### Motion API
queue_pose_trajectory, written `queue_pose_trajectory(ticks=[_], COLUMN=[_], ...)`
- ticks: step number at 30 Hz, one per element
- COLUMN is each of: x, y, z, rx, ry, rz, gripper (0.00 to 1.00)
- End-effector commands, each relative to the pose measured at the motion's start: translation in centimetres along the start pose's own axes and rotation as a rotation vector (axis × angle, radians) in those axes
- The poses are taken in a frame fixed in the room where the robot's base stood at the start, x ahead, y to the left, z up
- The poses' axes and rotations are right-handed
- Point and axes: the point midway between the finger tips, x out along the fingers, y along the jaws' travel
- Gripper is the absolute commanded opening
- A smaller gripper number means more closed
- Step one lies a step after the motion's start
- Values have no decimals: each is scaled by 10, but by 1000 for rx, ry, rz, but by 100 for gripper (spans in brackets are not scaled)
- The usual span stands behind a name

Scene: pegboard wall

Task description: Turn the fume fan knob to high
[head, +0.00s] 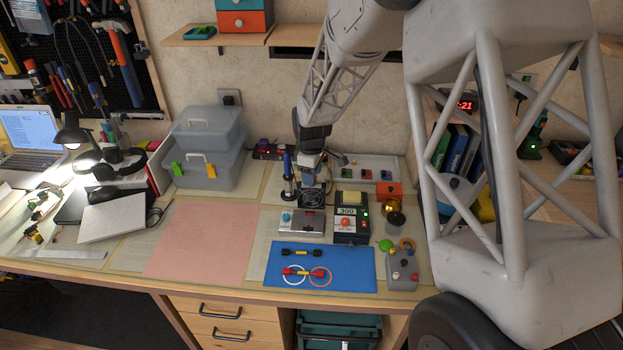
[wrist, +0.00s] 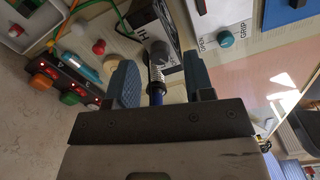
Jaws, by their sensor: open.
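The fume fan (head: 312,192) is a small dark box with a grille, standing at the back middle of the bench. Its dark face (wrist: 147,36) with white lettering, including "HI", shows at the top of the wrist view. A dark grey round part (wrist: 161,53) beside the lettering may be the knob; I cannot be sure. My gripper (wrist: 163,80) is open, its two fingers apart. A metal coil with a blue handle (wrist: 155,94) shows between the fingers in the wrist view, with no clear contact. In the head view my gripper (head: 311,174) is just above the fan and partly hides it.
A blue-handled iron in its stand (head: 287,180) is close on the fan's left. A grey box with a teal knob (head: 302,224) lies in front, and a black unit reading 300 (head: 350,222) stands at the right. The pink mat (head: 205,240) is clear.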

Motion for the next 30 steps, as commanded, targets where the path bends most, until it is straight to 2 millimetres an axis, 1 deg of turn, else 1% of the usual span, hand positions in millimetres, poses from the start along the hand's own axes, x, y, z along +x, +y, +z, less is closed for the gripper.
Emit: queue_pose_trajectory(ticks=[1, 3, 7, 17, 20, 21, 27, 30], x=[6, 11, 18, 20, 20, 20, 20, 20], y=[0, 0, 0, 0, 0, 0, 0, 0], z=[0, 0, 0, 0, 0, 0, 0, 0], rx=[0, 0, 0, 0, 0, 0, 0, 1], ry=[-1, 0, 0, 1, 1, 1, 1, 1], rz=[-1, 0, 0, 1, 1, 1, 1, 1], gripper=[48, 48, 48, 48, 36, 30, 0, 0])
